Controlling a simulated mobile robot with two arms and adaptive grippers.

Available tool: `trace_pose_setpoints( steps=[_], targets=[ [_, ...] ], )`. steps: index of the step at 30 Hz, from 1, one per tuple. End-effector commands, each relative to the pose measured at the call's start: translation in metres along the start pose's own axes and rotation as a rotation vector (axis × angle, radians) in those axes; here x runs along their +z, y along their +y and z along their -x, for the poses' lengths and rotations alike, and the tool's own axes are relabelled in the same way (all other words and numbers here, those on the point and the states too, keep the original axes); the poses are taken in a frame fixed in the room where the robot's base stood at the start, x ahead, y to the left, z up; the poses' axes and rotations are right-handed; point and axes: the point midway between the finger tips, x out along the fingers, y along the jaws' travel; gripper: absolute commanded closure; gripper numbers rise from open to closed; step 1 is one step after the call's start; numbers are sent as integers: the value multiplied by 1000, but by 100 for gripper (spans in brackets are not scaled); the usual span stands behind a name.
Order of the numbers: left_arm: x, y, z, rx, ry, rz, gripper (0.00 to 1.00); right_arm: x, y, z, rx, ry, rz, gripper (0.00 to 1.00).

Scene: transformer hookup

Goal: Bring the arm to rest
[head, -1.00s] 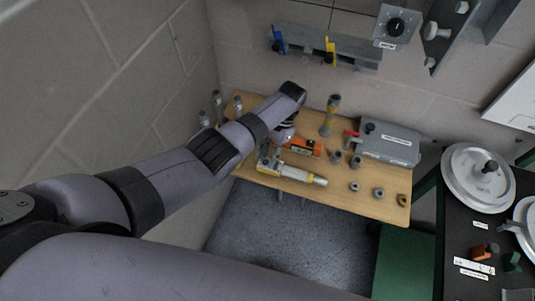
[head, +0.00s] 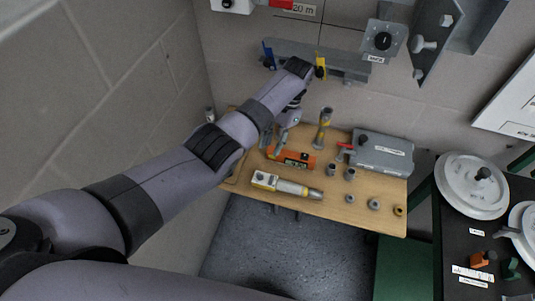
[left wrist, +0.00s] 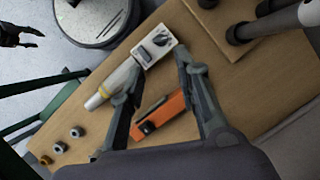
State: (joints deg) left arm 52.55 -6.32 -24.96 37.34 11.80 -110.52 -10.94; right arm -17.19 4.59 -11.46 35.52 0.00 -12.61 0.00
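My left arm (head: 150,182) reaches in from the left over the wooden table (head: 340,209). My left gripper (head: 279,150) hangs above the table's back left, near an orange device (head: 297,160). In the left wrist view, the left gripper's fingers (left wrist: 156,78) are spread apart with nothing between them. The orange device (left wrist: 160,117) and a yellow and grey tool (left wrist: 128,72) lie below on the table, apart from the fingers. A dark claw-like shape (left wrist: 17,36) at that view's upper left may be my right gripper; its opening is unclear.
A grey box (head: 383,153) and several small rings stand on the table's right. A wall rail (head: 315,58) with blue and yellow clips is close behind the left wrist. A dark bench (head: 460,235) with white discs is at right. Open floor (head: 295,262) lies in front.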

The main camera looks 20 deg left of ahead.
Motion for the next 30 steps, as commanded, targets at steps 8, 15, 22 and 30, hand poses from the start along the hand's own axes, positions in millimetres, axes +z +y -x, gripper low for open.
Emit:
trace_pose_setpoints(
  steps=[8, 15, 22, 30],
  targets=[
    [0, 0, 10, 0, -2, 0, 70, 0, 0, 0, 0, 0, 0, 60],
    [0, 0, 9, 0, -1, 0, 70, 0, 0, 0, 0, 0, 0, 60],
    [0, 2, 4, 3, 6, -1, 70, 0, 0, 0, 0, 0, 0, 60],
    [8, 33, -70, 52, 153, 17, 70, 0, -1, 0, -1, 0, -1, 60]
  ],
)
